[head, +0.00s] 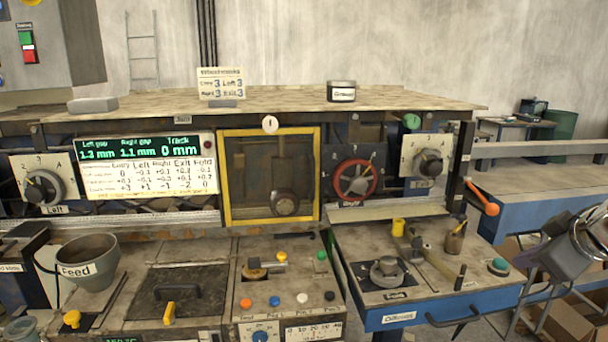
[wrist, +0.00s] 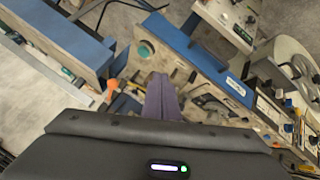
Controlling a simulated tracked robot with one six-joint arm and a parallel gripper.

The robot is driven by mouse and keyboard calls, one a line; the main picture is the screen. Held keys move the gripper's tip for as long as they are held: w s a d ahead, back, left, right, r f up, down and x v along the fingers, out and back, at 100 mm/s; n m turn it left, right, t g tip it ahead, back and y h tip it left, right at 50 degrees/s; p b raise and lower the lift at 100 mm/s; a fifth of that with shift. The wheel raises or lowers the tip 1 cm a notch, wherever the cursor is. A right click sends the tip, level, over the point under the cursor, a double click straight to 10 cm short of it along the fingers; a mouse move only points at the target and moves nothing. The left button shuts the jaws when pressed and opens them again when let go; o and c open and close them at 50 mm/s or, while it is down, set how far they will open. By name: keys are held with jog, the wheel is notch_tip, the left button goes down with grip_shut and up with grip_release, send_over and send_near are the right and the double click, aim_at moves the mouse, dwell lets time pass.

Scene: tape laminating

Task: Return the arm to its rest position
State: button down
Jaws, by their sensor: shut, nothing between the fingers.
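My gripper (wrist: 161,97) shows in the wrist view, its two dark purple-grey fingers pressed together and empty.
In the head view the open blue drawer (head: 400,313) juts out at the front right, with a black handle. An orange-knobbed lever (head: 491,209) sticks out above it. A blue bench (head: 540,199) and cardboard boxes (head: 565,325) stand at the right.

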jog(key=w+a, duration=0.1)
jog(key=a, duration=0.7)
jog(key=s+a+f+m+g, duration=0.1)
jog(key=s+a+f+m, duration=0.1)
jog(key=s+a+f, duration=0.4)
jog(key=s+a+f+m+g+y, duration=0.1)
jog(key=s+a+f+m+g, duration=0.1)
jog(key=s+a+f, duration=0.5)
jog(key=a+f+m, duration=0.1)
jog(key=a, duration=0.4)
jog(key=shift+s+a+f+m, duration=0.2)
jog(key=shift+a+f+m, duration=0.1)
jog(key=shift+a+f, duration=0.1)
dwell(1.2)
